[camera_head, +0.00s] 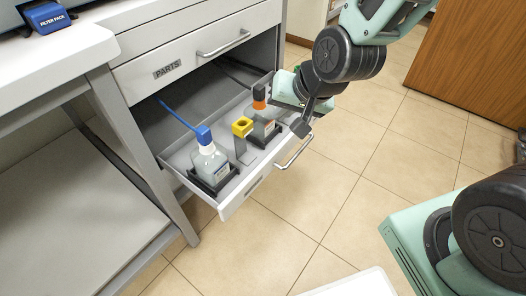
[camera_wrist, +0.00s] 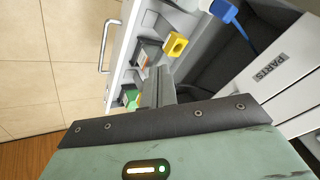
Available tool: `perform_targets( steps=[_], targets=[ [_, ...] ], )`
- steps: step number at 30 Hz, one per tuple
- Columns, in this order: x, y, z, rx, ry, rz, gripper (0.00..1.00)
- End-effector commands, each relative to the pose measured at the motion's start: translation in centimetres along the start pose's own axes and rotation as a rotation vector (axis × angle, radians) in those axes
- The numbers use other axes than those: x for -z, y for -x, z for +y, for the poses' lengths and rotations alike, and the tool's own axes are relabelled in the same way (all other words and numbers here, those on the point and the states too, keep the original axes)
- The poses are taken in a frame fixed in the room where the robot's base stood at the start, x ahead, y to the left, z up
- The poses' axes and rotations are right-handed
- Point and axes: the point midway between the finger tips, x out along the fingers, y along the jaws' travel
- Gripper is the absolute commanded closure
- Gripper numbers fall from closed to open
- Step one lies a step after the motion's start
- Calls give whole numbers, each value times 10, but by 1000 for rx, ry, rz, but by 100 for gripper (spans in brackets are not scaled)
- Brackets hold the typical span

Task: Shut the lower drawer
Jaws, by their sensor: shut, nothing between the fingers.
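The lower drawer (camera_head: 240,192) is pulled out below the closed PARTS drawer (camera_head: 205,58). Its bar handle (camera_head: 296,152) is on the outer front. The wrist view also shows the drawer front (camera_wrist: 124,42) and handle (camera_wrist: 104,46). My gripper (camera_head: 301,126) is shut and empty, over the right part of the open drawer near its front panel. The wrist view shows its fingers together (camera_wrist: 158,84), pointing toward the drawer's inside. I cannot tell whether they touch the drawer or its contents.
In the drawer are a blue-capped bottle (camera_head: 209,163), a yellow-topped piece (camera_head: 242,129) and an orange-capped bottle (camera_head: 262,108), partly hidden by my gripper. A white counter (camera_head: 50,60) is at left and a wooden cabinet (camera_head: 470,60) at right.

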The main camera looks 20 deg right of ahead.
Motion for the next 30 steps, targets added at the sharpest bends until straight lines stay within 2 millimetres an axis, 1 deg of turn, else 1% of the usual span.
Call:
perform_targets(
  steps=[1, 4, 8, 14, 23, 27, 30],
  targets=[
    [-1, -21, 12, 0, -39, 25, 100],
    [5, -34, 21, 5, -91, 63, 100],
    [10, -39, 26, 7, -122, 87, 100],
    [13, -41, 24, 8, -125, 86, 100],
    [13, -58, 24, 5, -124, 82, 100],
    [13, -93, 27, 7, -123, 86, 100],
    [15, -114, 26, 8, -123, 86, 100]
  ],
)
